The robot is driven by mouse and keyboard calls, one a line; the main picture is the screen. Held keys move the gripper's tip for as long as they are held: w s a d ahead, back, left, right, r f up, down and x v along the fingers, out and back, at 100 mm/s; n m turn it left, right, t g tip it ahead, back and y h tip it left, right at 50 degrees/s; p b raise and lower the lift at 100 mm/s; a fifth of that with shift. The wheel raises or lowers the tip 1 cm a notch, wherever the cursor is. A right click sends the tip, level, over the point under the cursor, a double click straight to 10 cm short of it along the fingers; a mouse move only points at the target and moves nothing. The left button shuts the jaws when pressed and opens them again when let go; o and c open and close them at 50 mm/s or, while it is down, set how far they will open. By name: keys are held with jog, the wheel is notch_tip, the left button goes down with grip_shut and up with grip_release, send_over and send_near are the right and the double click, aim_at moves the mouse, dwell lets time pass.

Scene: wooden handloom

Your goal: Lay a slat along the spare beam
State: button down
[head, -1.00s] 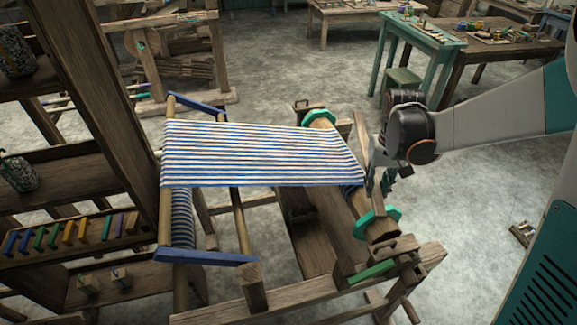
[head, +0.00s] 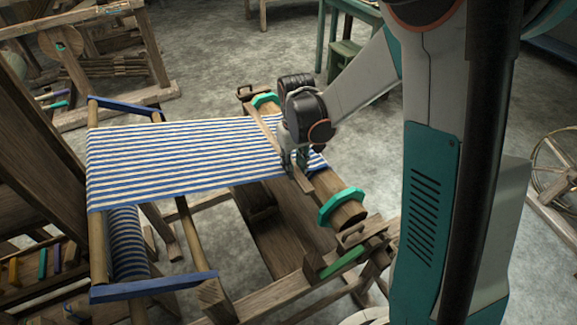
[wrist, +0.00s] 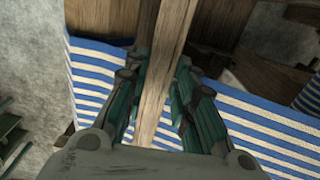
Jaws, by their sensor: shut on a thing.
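A long wooden slat (head: 262,122) is in my gripper (head: 296,163), gripped near its middle. In the head view it lies roughly in line with the beam with teal end discs (head: 346,213), over the edge of the striped cloth wound there. I cannot tell whether slat and cloth touch. In the wrist view the slat (wrist: 172,35) runs lengthwise between the two fingers of my gripper (wrist: 158,80), with blue-and-white cloth (wrist: 255,120) beyond on both sides. My gripper hides part of the slat and beam.
The striped cloth (head: 180,155) stretches from the beam to a blue-armed roller frame (head: 155,287) at left. A teal disc (head: 338,203) rises at the beam's near end, another (head: 265,100) at its far end. A shelf stands at left.

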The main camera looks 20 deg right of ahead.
aim_at(320, 168)
jog(key=shift+w+d+f+b, duration=0.35)
jog(key=shift+d+f, duration=0.1)
jog(key=shift+d, duration=1.05)
jog(key=shift+w+d+f+b, duration=0.25)
jog(key=shift+d+f, duration=0.25)
jog(key=shift+d, duration=0.95)
jog(key=shift+w+d+f+b, duration=0.25)
jog(key=shift+d+f+b, duration=0.2)
jog(key=shift+d, duration=1.05)
jog(key=c, duration=1.2)
grip_release()
jog(key=shift+c, duration=0.2)
notch_tip(320, 168, up, 12)
